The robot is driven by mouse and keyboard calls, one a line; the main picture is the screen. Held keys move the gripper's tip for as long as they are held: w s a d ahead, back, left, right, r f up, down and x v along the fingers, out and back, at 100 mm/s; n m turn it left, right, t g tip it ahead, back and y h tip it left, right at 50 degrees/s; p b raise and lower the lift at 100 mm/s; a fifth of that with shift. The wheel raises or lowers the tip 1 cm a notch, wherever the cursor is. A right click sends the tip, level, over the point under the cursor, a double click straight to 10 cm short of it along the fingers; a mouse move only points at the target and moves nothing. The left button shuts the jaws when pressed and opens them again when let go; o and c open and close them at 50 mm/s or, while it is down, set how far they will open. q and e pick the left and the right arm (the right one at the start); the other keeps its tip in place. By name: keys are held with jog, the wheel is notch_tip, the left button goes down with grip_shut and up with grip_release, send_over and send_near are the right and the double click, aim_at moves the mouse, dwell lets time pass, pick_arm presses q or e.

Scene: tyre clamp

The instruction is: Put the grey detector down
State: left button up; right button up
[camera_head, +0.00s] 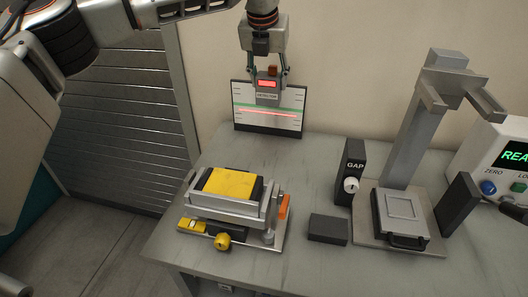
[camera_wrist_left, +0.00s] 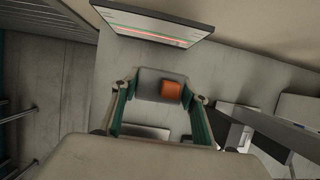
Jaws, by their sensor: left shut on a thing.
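The grey detector (camera_head: 267,97), a small block with a lit red display and an orange-brown button on top, is at the back of the table. My left gripper (camera_head: 267,73) comes down from above and is shut on it, one finger on each side. The detector appears raised above the table, in front of the white panel; the exact gap is hard to tell. In the left wrist view the detector (camera_wrist_left: 150,84) sits between the green-sided fingers (camera_wrist_left: 160,105), with its orange button on top.
The white panel (camera_head: 290,122) with green and red lines stands at the back. A clamp holding a yellow-topped block (camera_head: 231,183) is front left. A dark block (camera_head: 328,229), GAP box (camera_head: 351,171), grey stand (camera_head: 400,140) and READY console (camera_head: 492,160) are right. Bare table lies between.

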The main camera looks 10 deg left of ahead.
pick_arm(q)
notch_tip(320, 180, down, 19)
jog(key=shift+f+p, duration=0.15)
jog(key=shift+p, duration=0.55)
jog(key=shift+f, duration=0.15)
jog(key=shift+f, duration=0.2)
jog(key=o, duration=1.2)
jog(key=shift+r, duration=0.1)
